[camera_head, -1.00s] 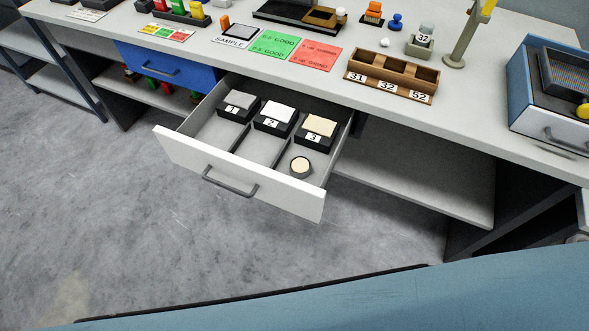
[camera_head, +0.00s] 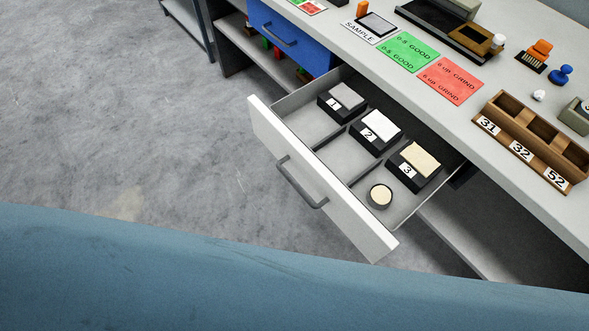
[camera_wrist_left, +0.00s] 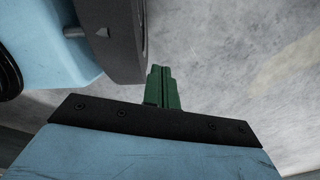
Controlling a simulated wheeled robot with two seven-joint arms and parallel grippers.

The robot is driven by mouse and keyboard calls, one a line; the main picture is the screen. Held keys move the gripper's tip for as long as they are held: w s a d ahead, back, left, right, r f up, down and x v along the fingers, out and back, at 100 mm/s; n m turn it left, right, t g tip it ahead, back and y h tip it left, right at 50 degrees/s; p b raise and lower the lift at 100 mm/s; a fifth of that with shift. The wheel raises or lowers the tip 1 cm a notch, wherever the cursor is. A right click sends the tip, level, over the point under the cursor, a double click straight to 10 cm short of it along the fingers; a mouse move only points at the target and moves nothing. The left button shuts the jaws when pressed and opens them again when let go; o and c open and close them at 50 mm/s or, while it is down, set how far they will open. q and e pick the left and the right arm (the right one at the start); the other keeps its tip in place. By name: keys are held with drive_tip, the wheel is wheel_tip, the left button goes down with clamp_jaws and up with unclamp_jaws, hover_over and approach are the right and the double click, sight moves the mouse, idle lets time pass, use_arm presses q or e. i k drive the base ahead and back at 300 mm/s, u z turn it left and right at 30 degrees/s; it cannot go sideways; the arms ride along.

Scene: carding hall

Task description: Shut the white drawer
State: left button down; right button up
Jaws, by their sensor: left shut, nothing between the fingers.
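The white drawer (camera_head: 320,187) stands pulled out from under the bench in the head view, with a dark bar handle (camera_head: 300,183) on its front. Inside it sit three black boxes numbered 1 (camera_head: 341,101), 2 (camera_head: 375,132) and 3 (camera_head: 413,166), and a small round tin (camera_head: 380,196). My left gripper (camera_wrist_left: 161,72) shows in the left wrist view, its green fingers together and empty over the grey floor. It is not in the head view, so its distance from the drawer cannot be told. My right gripper is in neither view.
A shut blue drawer (camera_head: 290,40) is left of the white one. The bench top (camera_head: 455,120) holds green (camera_head: 408,51) and red (camera_head: 451,80) cards and a wooden tray (camera_head: 531,141) marked 31, 32, 52. The floor (camera_head: 130,110) left of the drawer is clear.

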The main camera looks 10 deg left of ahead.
sight(340, 135)
drive_tip(key=u, duration=1.1)
drive_tip(key=k, duration=1.2)
drive_tip(key=z, duration=1.05)
